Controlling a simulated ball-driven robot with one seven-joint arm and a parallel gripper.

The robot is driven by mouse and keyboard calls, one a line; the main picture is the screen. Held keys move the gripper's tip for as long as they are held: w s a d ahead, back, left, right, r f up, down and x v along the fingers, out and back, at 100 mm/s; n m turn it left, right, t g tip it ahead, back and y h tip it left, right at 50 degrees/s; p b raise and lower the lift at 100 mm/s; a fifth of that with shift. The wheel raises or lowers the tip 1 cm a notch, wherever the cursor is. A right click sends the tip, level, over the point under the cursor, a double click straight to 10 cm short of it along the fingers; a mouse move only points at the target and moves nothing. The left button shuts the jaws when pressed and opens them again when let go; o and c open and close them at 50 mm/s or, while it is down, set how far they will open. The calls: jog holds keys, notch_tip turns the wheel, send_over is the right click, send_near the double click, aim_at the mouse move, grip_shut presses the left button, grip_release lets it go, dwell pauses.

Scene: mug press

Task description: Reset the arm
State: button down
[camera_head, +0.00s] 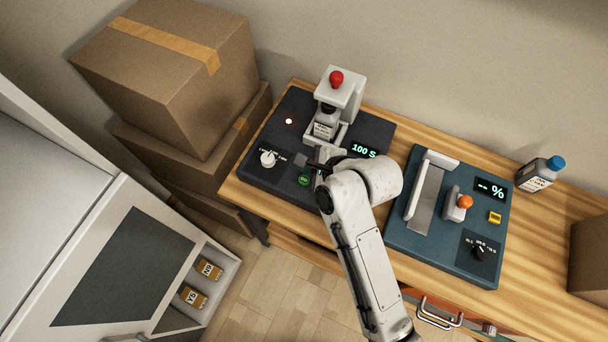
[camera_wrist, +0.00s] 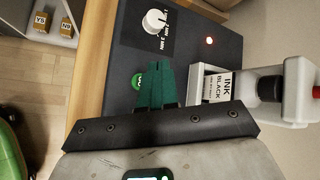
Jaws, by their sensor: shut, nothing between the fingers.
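My gripper (camera_wrist: 157,88) is shut and empty. In the wrist view its green fingers point at the dark press panel (camera_wrist: 120,75), with the green button (camera_wrist: 138,82) just beside and partly behind the fingertips. I cannot tell whether they touch it. In the head view my gripper (camera_head: 307,163) is over the front of the dark press (camera_head: 262,150), close to the green button (camera_head: 304,180). My arm reaches there from the lower right. The press has a white knob (camera_head: 267,158), a lit red light (camera_head: 289,121) and a display (camera_head: 363,151) reading "100 S".
An ink bottle (camera_wrist: 218,86) sits in the white holder with a red knob (camera_head: 336,79). A teal machine (camera_head: 410,230) stands right of my arm, with a blue-capped bottle (camera_head: 538,175) beyond. Cardboard boxes (camera_head: 180,80) stand left.

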dwell(0.7)
